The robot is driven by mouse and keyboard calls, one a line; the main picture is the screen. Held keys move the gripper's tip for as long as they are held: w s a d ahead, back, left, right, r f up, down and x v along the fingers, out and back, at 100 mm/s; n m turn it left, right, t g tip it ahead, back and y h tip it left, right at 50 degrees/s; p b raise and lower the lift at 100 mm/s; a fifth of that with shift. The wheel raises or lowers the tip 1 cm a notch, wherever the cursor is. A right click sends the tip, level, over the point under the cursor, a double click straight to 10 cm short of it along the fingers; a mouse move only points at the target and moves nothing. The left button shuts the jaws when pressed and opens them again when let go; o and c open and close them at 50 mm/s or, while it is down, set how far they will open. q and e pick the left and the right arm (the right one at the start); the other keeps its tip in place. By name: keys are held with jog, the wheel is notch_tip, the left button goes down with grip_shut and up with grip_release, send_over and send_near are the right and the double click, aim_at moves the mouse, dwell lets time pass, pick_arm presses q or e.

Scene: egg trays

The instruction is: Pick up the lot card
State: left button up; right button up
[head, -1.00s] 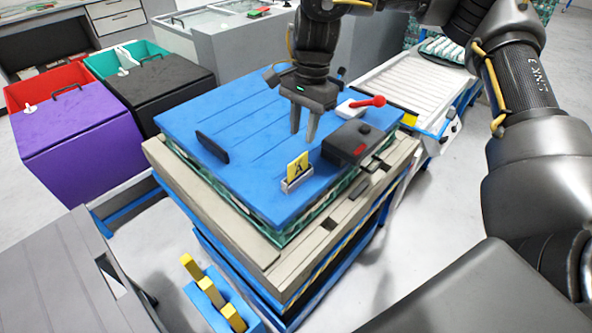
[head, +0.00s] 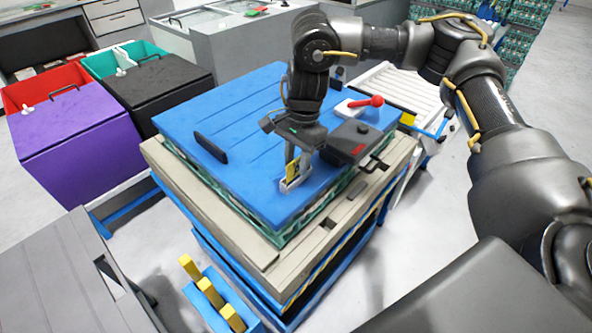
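The lot card (head: 291,169), yellow with a dark mark, stands upright in a small grey holder (head: 292,185) near the front edge of the blue lid (head: 240,115). My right gripper (head: 296,170) is down at the card, pointing downward, with its fingers beside the card and covering part of it. I cannot tell whether the fingers are pressed on the card or still apart from it. The card's base still appears to be in the holder. My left gripper is not in view.
A dark box (head: 352,142) with a red mark and a red-handled tool (head: 366,103) sit right of the gripper on the lid. A black handle (head: 212,147) stands to the left. Purple (head: 75,135) and black (head: 160,95) bins stand further left.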

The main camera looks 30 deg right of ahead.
grip_shut()
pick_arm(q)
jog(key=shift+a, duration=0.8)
pick_arm(e)
jog(key=shift+r, duration=0.1)
jog(key=shift+r, duration=0.45)
notch_tip(320, 180, up, 2)
jog(key=shift+r+b, duration=0.2)
jog(key=shift+b, duration=0.1)
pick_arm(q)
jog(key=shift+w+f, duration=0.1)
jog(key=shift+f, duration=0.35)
pick_arm(e)
jog(key=s+d+r, duration=0.2)
jog(key=s+r, duration=0.2)
jog(key=s, duration=0.2)
jog(key=s+d+r, duration=0.3)
jog(key=s+r, duration=0.2)
jog(key=s, duration=0.1)
jog(key=shift+s+d+r, duration=0.25)
jog(key=shift+s+d, duration=0.05)
jog(key=shift+s, duration=0.1)
